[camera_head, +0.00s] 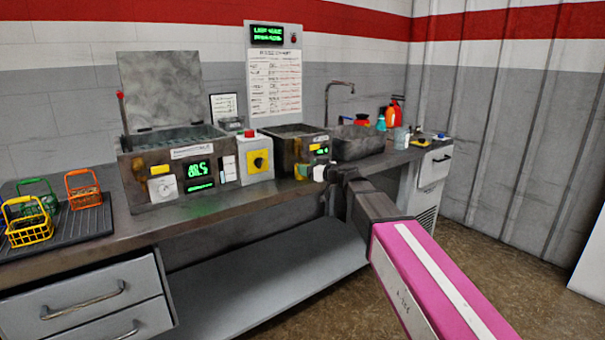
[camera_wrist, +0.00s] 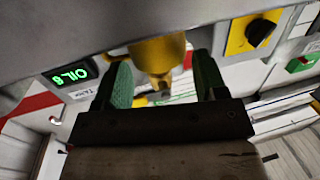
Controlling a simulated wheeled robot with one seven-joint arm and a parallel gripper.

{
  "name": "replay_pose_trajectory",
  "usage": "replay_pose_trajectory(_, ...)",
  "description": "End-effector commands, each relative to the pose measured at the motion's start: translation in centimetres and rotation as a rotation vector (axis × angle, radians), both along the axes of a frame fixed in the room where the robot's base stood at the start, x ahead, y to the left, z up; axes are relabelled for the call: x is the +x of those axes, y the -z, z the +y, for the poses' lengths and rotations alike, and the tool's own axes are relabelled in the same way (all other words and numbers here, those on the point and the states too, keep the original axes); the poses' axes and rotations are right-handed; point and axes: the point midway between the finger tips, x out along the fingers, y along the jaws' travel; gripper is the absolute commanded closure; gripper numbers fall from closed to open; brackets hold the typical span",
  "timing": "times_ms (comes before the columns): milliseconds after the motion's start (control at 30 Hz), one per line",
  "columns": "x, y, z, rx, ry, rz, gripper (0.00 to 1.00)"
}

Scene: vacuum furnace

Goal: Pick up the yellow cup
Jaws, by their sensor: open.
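A yellow cup-like object (camera_wrist: 158,52) shows at the upper middle of the wrist view, between the two green fingers of my gripper (camera_wrist: 163,82). The fingers are apart, with gaps on both sides of the yellow object, so it is not clasped. Its upper part is cut off by a grey surface or edge. In the head view my gripper (camera_head: 311,172) is at the front of the bench, before the right-hand tank, and a small yellow patch shows at its tip. The cup's full shape is hidden there.
Wire baskets (camera_head: 29,223) sit on a dark mat at far left. Bottles (camera_head: 395,113) and a sink (camera_head: 357,142) are at right.

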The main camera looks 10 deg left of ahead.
Motion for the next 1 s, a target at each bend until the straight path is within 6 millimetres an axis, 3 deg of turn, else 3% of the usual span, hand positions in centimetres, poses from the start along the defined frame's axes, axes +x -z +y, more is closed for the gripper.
replay_pose_trajectory(200,1.8,0.4,2.8,0.0,-0.001,0.0,0.35)
replay_pose_trajectory(467,1.8,0.4,3.0,0.0,0.0,0.0,0.35)
replay_pose_trajectory(567,1.8,0.4,3.0,0.0,0.0,0.0,0.64)
replay_pose_trajectory(600,1.8,0.4,3.0,0.0,0.0,0.0,0.67)
replay_pose_trajectory(667,1.8,0.4,3.0,0.0,0.0,0.0,0.72)
replay_pose_trajectory(1000,1.8,0.0,3.0,0.0,0.0,-0.001,0.72)
